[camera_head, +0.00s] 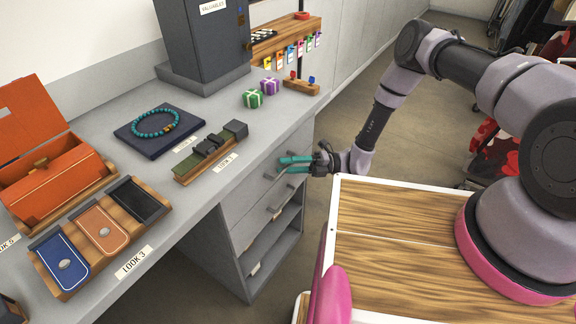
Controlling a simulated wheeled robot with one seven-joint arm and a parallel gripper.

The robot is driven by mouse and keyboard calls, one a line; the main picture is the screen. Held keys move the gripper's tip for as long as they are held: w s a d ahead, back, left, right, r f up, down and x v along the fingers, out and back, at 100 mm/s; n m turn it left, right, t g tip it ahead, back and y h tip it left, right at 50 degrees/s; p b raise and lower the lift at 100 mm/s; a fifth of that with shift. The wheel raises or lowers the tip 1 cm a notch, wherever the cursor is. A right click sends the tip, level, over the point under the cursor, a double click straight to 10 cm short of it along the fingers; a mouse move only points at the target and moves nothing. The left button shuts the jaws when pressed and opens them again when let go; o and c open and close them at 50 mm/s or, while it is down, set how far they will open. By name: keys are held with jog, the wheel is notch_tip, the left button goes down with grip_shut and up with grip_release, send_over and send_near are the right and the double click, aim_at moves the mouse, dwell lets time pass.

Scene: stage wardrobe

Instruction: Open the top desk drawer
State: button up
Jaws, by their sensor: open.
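The grey desk (225,205) has a drawer pedestal at its right end. The top desk drawer (243,203) is the uppermost front, just under the desktop, and looks shut. Its handle (270,177) shows at the left of my fingertips. My gripper (279,166) has teal fingers, open and empty, pointing left at the top drawer's front near the handle. One finger is above the other in the picture. I cannot tell whether the fingers touch the handle or stand around it.
A lower drawer handle (277,212) and open spaces (268,250) lie below.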

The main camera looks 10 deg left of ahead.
grip_shut()
dwell(1.4)
